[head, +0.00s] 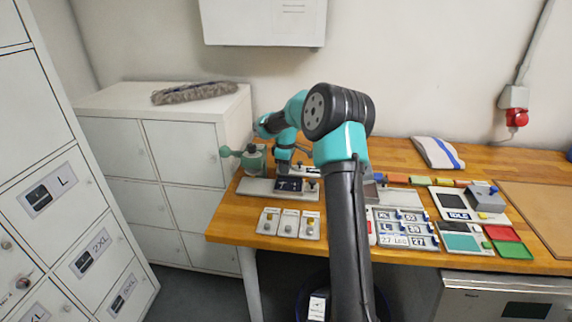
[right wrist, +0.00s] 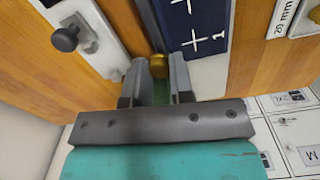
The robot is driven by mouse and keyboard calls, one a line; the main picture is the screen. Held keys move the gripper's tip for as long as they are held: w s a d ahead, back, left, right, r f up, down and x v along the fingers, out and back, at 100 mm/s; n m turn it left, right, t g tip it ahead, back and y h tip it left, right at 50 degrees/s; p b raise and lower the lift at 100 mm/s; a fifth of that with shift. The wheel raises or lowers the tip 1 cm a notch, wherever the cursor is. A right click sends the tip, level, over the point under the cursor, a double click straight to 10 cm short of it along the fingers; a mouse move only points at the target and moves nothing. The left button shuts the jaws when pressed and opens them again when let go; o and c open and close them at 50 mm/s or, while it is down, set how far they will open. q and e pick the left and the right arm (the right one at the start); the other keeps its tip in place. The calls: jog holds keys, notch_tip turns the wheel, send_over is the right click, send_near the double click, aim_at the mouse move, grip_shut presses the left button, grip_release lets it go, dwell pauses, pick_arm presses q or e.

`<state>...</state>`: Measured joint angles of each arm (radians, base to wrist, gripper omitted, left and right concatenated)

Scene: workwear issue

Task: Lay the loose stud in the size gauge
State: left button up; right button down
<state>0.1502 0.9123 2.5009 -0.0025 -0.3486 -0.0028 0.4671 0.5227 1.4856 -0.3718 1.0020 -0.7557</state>
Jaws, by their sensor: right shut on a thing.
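The loose stud (right wrist: 158,66) is a small brass-coloured round piece between the fingertips of my right gripper (right wrist: 154,72) in the right wrist view. The right gripper is shut on it, beside the edge of a dark blue panel (right wrist: 193,28) with white crosses. In the head view the right gripper (head: 284,166) is over the back left of the table, and the stud is too small to make out there. Three small pale plates (head: 290,223) with studs lie at the front left edge; I cannot tell which piece is the size gauge. My left gripper is not in view.
A green hand press (head: 253,159) stands left of the right gripper. A pale plate with a dark knob (right wrist: 65,38) is close by in the wrist view. Label plates (head: 402,228), trays (head: 513,250) and a folded cloth (head: 437,153) fill the right side.

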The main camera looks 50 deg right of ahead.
jog(key=w+d, duration=0.4)
jog(key=w+d+f, duration=0.1)
jog(key=w+d, duration=0.1)
jog(key=shift+d, duration=0.35)
jog(key=shift+s, duration=0.1)
jog(key=shift+f, duration=1.7)
jog(key=shift+f, duration=0.15)
jog(key=c, duration=1)
grip_release()
notch_tip(320, 180, up, 12)
jog(key=shift+r, duration=0.2)
